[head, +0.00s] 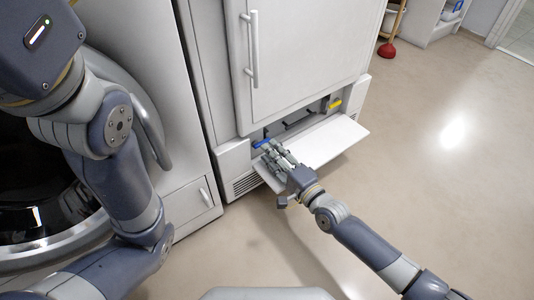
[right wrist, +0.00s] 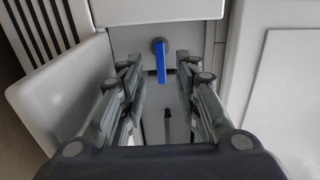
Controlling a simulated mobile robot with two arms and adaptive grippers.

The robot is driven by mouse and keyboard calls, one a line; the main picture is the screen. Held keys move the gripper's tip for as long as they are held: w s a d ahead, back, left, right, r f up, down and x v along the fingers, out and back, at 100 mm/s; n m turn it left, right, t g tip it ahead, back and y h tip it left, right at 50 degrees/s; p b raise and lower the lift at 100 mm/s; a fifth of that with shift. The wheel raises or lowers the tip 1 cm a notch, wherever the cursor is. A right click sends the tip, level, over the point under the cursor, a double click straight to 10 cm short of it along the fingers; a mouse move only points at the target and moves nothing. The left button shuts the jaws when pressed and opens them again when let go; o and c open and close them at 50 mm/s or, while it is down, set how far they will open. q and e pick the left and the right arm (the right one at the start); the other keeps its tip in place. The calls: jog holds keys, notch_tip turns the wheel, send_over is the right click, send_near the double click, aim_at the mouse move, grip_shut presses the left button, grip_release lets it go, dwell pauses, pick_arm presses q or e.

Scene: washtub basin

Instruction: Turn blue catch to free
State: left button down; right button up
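The blue catch (head: 262,143) sits at the left end of a low recess under the white cabinet door. In the right wrist view the blue catch (right wrist: 161,62) is a lever hanging straight down from a round grey pivot. My right gripper (head: 272,152) reaches in over the lowered flap (head: 345,136). In the right wrist view my right gripper (right wrist: 157,68) is open, with fingers on either side of the lever and gaps between. Contact does not show. My left arm is at the left of the head view, and its gripper is out of view.
A yellow catch (head: 334,104) sits at the recess's right end. The white door (head: 305,50) with its vertical handle (head: 253,48) is above. A round-doored machine stands left. A red plunger (head: 387,50) is at the back. The floor to the right is clear.

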aim_at(261, 143)
jog(key=shift+b+x, duration=0.4)
jog(key=shift+x, duration=0.75)
jog(key=shift+w+a, duration=0.2)
jog(key=shift+w, duration=0.1)
jog(key=shift+c, duration=0.6)
grip_shut()
